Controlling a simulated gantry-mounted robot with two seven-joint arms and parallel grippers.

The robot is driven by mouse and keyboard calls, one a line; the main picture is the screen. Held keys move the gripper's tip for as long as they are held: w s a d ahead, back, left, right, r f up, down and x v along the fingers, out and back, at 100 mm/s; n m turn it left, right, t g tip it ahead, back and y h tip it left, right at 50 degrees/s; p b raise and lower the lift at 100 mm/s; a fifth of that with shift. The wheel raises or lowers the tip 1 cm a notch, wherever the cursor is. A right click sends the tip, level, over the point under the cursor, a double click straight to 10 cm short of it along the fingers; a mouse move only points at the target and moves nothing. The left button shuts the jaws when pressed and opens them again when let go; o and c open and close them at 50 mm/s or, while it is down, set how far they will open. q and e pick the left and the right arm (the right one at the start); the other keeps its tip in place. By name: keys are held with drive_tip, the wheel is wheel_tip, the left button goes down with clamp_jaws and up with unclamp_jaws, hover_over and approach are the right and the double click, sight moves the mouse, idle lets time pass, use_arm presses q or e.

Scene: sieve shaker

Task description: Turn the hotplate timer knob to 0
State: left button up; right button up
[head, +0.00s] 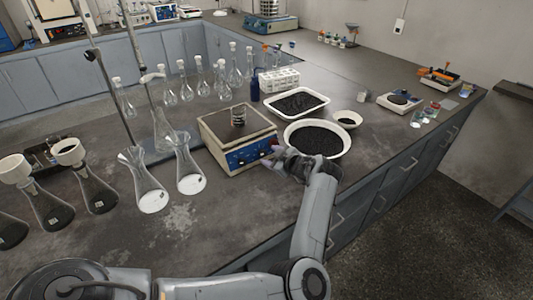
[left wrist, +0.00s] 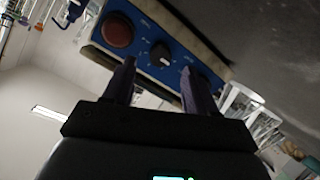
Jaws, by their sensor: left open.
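The hotplate (head: 222,125) is a pale box with a brown top and a blue front panel (head: 246,157). My left gripper (head: 271,160) is at the right end of the panel. In the left wrist view the open left gripper (left wrist: 157,75) faces the panel, its fingers empty. There the panel shows a red round control (left wrist: 117,32), a black knob with a white mark (left wrist: 160,54), and another dark knob partly hidden by a finger. I cannot read which is the timer knob. My right gripper is not in view.
A white bowl of dark grains (head: 318,140) stands close beside my left gripper, with a tray of dark grains (head: 297,103) behind. Flasks (head: 190,168) stand left of the hotplate. The bench front left of my arm is clear.

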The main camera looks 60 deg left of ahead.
use_arm(q)
drive_tip(key=v, duration=0.6)
drive_tip(key=shift+p, duration=0.45)
